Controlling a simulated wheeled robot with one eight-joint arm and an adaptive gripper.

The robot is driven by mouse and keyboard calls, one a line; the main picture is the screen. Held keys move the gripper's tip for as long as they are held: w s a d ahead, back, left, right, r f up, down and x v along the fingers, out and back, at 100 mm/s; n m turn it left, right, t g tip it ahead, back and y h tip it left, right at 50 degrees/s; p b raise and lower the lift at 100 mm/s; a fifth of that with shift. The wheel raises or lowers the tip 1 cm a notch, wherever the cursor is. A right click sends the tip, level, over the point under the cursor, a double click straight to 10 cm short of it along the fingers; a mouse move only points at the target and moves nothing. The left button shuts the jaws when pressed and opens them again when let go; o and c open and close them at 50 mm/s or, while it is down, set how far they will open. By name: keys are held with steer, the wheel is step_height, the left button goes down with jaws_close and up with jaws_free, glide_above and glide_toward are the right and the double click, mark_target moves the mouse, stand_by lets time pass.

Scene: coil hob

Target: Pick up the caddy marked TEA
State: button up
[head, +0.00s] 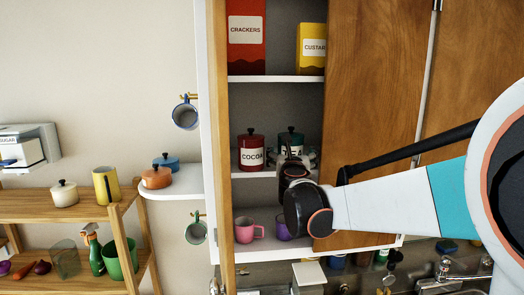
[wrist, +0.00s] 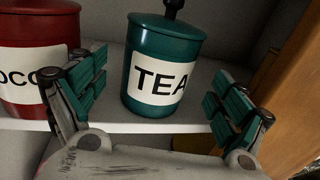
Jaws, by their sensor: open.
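The caddy marked TEA is a dark green lidded tin with a white label. In the head view the TEA caddy (head: 291,138) stands on the cupboard's middle shelf, partly hidden by my gripper. In the wrist view the TEA caddy (wrist: 162,72) stands upright, a little left of centre, with its black lid knob at the top edge. My gripper (wrist: 160,98) is open, one finger on each side of the caddy's lower part in the picture, and nothing is held. I cannot tell how deep the fingers reach. In the head view my gripper (head: 295,160) is right in front of the caddy.
A red COCOA caddy (head: 251,151) stands close on the left; it also shows in the wrist view (wrist: 38,50) beside my left finger. The wooden cupboard door (head: 370,80) is at the right. Pink (head: 247,230) and purple (head: 282,230) mugs stand below.

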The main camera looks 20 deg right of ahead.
steer(key=shift+p+x, duration=0.95)
steer(key=shift+x, duration=1.55)
steer(key=shift+a+f, duration=0.1)
steer(key=shift+f, duration=0.05)
steer(key=c, duration=1.8)
steer(key=shift+c, duration=0.4)
